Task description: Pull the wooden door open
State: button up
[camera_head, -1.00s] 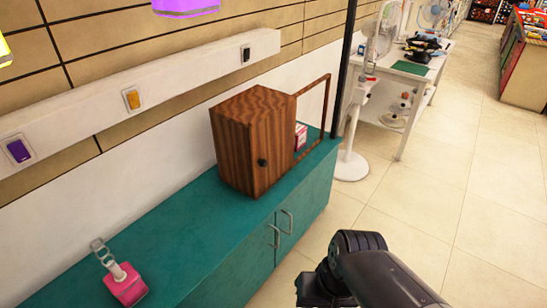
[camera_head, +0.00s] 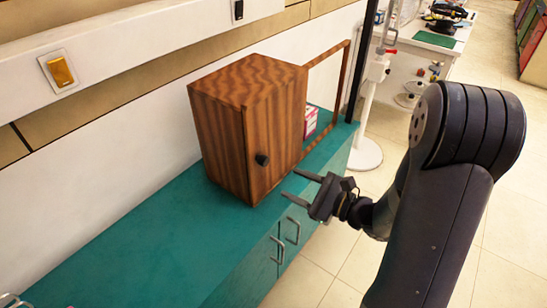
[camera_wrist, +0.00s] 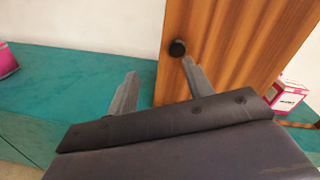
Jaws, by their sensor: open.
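A wooden box cabinet (camera_head: 225,130) stands on the teal counter. Its wooden door (camera_head: 275,140) is shut and has a small round black knob (camera_head: 262,159). My gripper (camera_head: 288,184) is open and empty, in front of the door to the right of the knob and slightly lower in the head view. In the wrist view the door (camera_wrist: 235,50) fills the upper right, and the knob (camera_wrist: 177,47) shows just beyond the right finger of my gripper (camera_wrist: 158,90). I cannot tell whether that finger touches the door.
The teal counter (camera_head: 130,235) has metal handles (camera_head: 292,230) on its front. A wooden frame (camera_head: 343,75) and a pink-and-white box (camera_head: 310,122) are beside the cabinet. The tiled floor (camera_head: 370,262) in front is clear.

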aim_at(266, 162)
jog(key=shift+m+t, duration=0.6)
jog(key=x, duration=0.3)
jog(key=w+d+x, duration=0.1)
jog(key=x, duration=0.3)
jog(key=w+f+x, duration=0.1)
jog(key=x, duration=0.3)
jog(key=shift+d, duration=0.3)
jog(key=shift+c, duration=0.3)
grip_shut()
